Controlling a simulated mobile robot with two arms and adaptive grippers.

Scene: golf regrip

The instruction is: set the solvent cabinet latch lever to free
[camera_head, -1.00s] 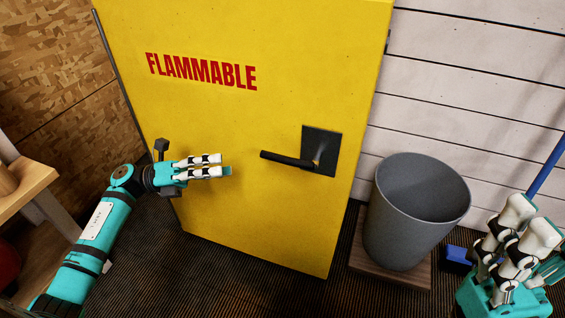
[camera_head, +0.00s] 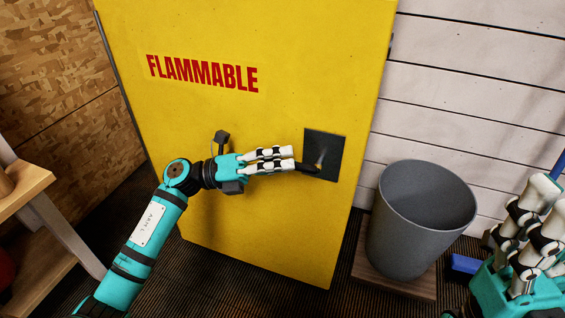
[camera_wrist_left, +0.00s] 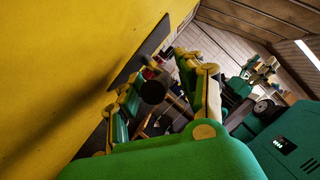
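The yellow solvent cabinet door (camera_head: 250,120) carries red FLAMMABLE lettering. Its black latch lever (camera_head: 308,168) points left from a dark square plate (camera_head: 324,148), roughly level. My left gripper (camera_head: 294,160) is at the lever and hides most of it in the head view. In the left wrist view the lever's dark round end (camera_wrist_left: 153,92) lies between the two fingers of my left gripper (camera_wrist_left: 160,85), with gaps on both sides, so the gripper is open around it. My right gripper (camera_head: 535,210) is at the lower right, away from the door.
A grey bin (camera_head: 420,215) on a wooden base stands right of the door, below the lever's height. A wooden shelf (camera_head: 25,190) is at the left. A blue object (camera_head: 466,264) lies on the floor near my right gripper.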

